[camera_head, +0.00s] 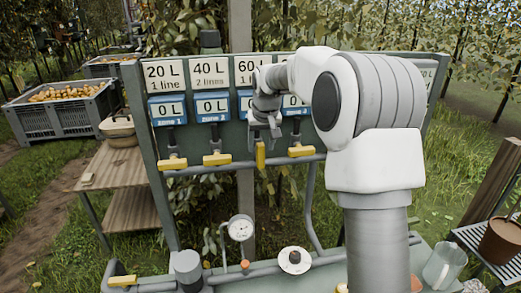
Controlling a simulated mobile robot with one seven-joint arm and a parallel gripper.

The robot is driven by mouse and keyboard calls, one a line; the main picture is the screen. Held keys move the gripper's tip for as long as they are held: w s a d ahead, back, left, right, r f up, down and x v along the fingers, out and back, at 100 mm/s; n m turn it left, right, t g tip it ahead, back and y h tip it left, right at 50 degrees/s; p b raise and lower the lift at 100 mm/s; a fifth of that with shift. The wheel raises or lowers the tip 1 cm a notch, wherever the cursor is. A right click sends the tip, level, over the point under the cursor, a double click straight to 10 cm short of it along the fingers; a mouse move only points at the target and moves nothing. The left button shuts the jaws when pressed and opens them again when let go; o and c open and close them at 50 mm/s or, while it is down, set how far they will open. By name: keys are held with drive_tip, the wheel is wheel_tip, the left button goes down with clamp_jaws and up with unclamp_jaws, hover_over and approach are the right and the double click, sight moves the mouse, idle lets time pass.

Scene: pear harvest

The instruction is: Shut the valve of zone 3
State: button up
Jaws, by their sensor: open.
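The zone 3 valve has a yellow lever (260,155) that stands upright, in line with the drop pipe and across the grey horizontal pipe (235,166). My gripper (264,135) is open and points down right above this lever. I cannot tell whether its fingers touch it. My arm and gripper hide most of the zone 3 display. The zone 1 lever (172,163), the zone 2 lever (217,159) and the lever to the right of zone 3 (301,151) lie level along the pipe.
A green board (145,85) carries litre signs and blue displays; zones 1 and 2 read 0 L. Below are a gauge (241,228), a white round dial (295,260) and another yellow lever (122,281). A wooden table (130,210) stands left, a clear jug (444,264) right.

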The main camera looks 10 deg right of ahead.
sight(260, 156)
drive_tip(key=shift+x, duration=1.45)
drive_tip(key=shift+c, duration=0.3)
clamp_jaws()
